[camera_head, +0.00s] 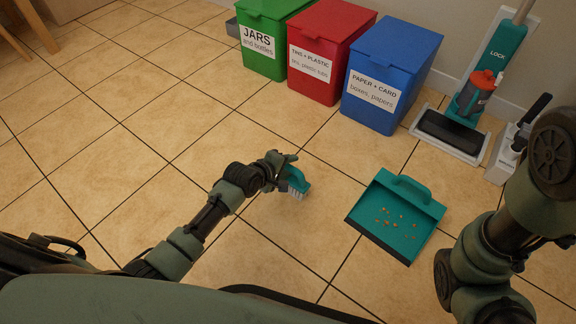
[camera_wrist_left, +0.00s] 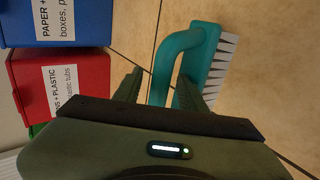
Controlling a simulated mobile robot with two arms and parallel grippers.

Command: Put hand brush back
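The teal hand brush (camera_head: 297,182) with pale bristles is at my left gripper (camera_head: 281,169), over the middle of the tiled floor. In the left wrist view the brush (camera_wrist_left: 205,65) has its curved handle between the two fingers of the left gripper (camera_wrist_left: 162,92), with bristles facing right. The fingers look closed on the handle, though their contact is partly hidden. A teal dustpan (camera_head: 424,209) lies on the floor to the right, with several brown crumbs in it. My right arm is at the right edge; its gripper is out of view.
Green (camera_head: 268,58), red (camera_head: 325,80) and blue (camera_head: 374,113) bins stand along the back. A teal floor cleaner (camera_head: 497,55) with a dark-padded base (camera_head: 450,131) and a white holder with a black handle (camera_head: 503,158) stand at right. The left floor is mostly clear.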

